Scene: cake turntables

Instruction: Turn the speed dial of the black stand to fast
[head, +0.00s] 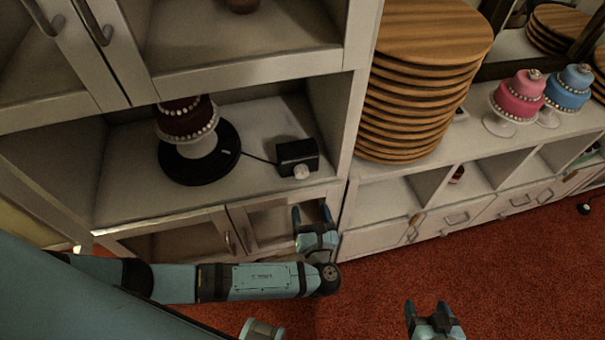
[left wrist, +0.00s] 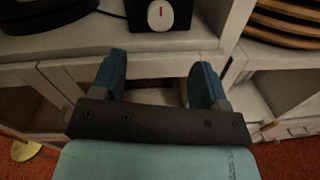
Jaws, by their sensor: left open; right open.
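The black stand (head: 181,164) is a round black turntable on the cabinet shelf, with a dark red cake on a white pedestal on it. A cord runs from it to a black control box (head: 296,152) at its right. The box's front carries a round white speed dial (head: 301,171); in the left wrist view the dial (left wrist: 161,15) shows a red mark pointing up. My left gripper (head: 312,212) is open and empty, below and in front of the dial, apart from it. My right gripper (head: 434,308) is open and empty, low over the red floor.
The shelf's front edge (head: 240,204) lies between my left gripper and the box. A cabinet upright (head: 355,110) stands right of the box. Stacked wooden boards (head: 420,80) and pink (head: 518,97) and blue (head: 569,88) cakes stand further right.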

